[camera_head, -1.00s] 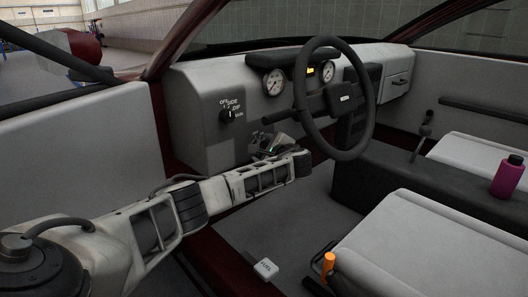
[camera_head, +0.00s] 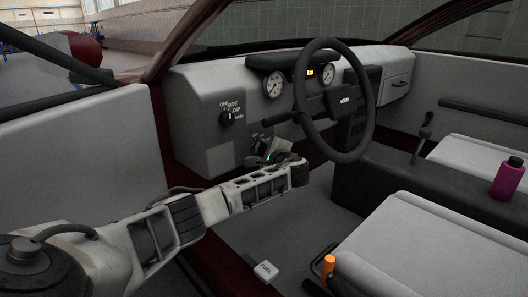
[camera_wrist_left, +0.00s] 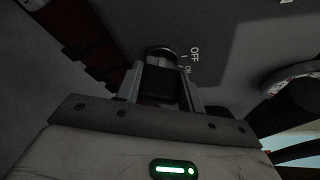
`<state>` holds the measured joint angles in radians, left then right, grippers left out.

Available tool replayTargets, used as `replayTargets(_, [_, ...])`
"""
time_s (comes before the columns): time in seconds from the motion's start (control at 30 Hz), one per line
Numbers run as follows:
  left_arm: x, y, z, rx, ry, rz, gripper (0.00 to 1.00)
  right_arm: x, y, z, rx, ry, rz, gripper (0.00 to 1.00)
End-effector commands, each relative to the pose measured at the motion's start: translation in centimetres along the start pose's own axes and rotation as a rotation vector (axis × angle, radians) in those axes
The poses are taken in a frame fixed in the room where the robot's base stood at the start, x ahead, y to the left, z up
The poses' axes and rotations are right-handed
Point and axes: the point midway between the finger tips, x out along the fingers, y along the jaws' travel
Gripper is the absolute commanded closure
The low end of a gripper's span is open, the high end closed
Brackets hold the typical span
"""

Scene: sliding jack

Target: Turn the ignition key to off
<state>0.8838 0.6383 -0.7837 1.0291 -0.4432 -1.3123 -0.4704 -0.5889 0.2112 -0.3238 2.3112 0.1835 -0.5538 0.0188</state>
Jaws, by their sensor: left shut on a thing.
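My left gripper (camera_head: 261,149) is at the lower dashboard, left of and below the steering wheel. It also shows in the left wrist view (camera_wrist_left: 165,75), its two fingers shut on the dark head of the ignition key (camera_wrist_left: 158,84). The round ignition lock (camera_wrist_left: 162,52) sits just beyond the fingertips. The label OFF (camera_wrist_left: 195,53) is printed beside the lock, with a smaller mark that looks like ON below it. The key's exact angle is hard to tell in the dark. My gripper largely hides key and lock in the head view. My right gripper is not in view.
The steering wheel (camera_head: 337,100) is close to the right of my left gripper. A rotary light switch (camera_head: 227,118) is on the dashboard above left. A lit amber display (camera_head: 311,72) shows between the gauges. A purple bottle (camera_head: 507,180) stands at the far right.

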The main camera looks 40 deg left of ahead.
Motion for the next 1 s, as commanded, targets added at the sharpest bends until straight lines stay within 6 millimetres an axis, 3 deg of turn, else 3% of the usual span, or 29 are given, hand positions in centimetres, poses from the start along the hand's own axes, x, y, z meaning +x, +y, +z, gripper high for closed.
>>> replayTargets(0.5, [0.0, 0.6, -0.2, -0.351, -0.001, -0.144, 0.85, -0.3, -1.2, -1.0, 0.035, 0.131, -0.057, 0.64])
replayTargets(1.0, [0.0, 0.2, -0.1, -0.456, -0.002, -0.188, 0.85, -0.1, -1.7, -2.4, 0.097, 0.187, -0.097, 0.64])
